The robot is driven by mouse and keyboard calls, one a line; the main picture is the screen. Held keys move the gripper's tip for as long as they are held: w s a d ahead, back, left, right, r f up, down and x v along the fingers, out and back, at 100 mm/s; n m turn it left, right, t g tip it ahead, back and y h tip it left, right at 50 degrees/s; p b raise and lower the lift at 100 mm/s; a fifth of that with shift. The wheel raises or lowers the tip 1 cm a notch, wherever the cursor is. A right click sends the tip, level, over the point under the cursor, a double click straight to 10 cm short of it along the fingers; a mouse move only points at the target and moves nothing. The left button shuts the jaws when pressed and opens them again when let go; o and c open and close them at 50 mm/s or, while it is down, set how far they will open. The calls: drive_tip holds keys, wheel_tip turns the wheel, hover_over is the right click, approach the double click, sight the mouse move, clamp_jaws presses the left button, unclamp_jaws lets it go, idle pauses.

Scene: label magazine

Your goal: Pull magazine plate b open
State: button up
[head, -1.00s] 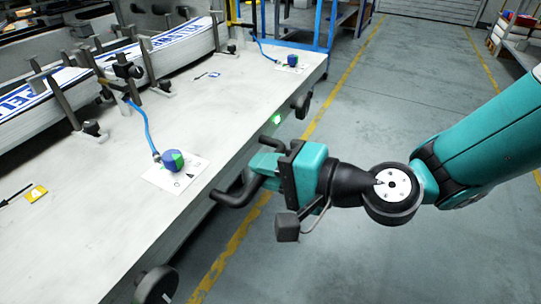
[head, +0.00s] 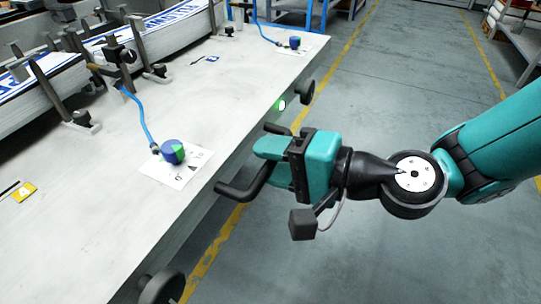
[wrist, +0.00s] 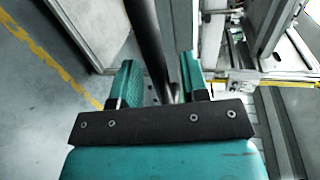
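A black U-shaped handle (head: 238,191) juts out from the long side of the pale bench (head: 110,210). My gripper (head: 266,162), with teal fingers, is at this handle. In the wrist view the black bar (wrist: 147,35) of the handle passes between my two fingers (wrist: 158,85). The fingers stand apart, with a gap showing beside the bar, so my gripper looks open around it. My gripper hides part of the handle in the head view. I cannot read a letter b on any plate.
A blue-green knob (head: 172,151) sits on a white card on the bench. A yellow tag marked A (head: 24,191) lies at left. Dark round knobs (head: 160,287) stick out along the bench side. The floor (head: 420,90) to the right is clear.

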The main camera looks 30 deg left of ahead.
drive_tip(key=shift+d, duration=0.1)
idle(0.3)
drive_tip(key=b+v, duration=0.7)
drive_tip(key=v, duration=1)
drive_tip(key=shift+b, duration=0.4)
drive_tip(key=shift+s+d, duration=0.1)
drive_tip(key=shift+d, duration=0.05)
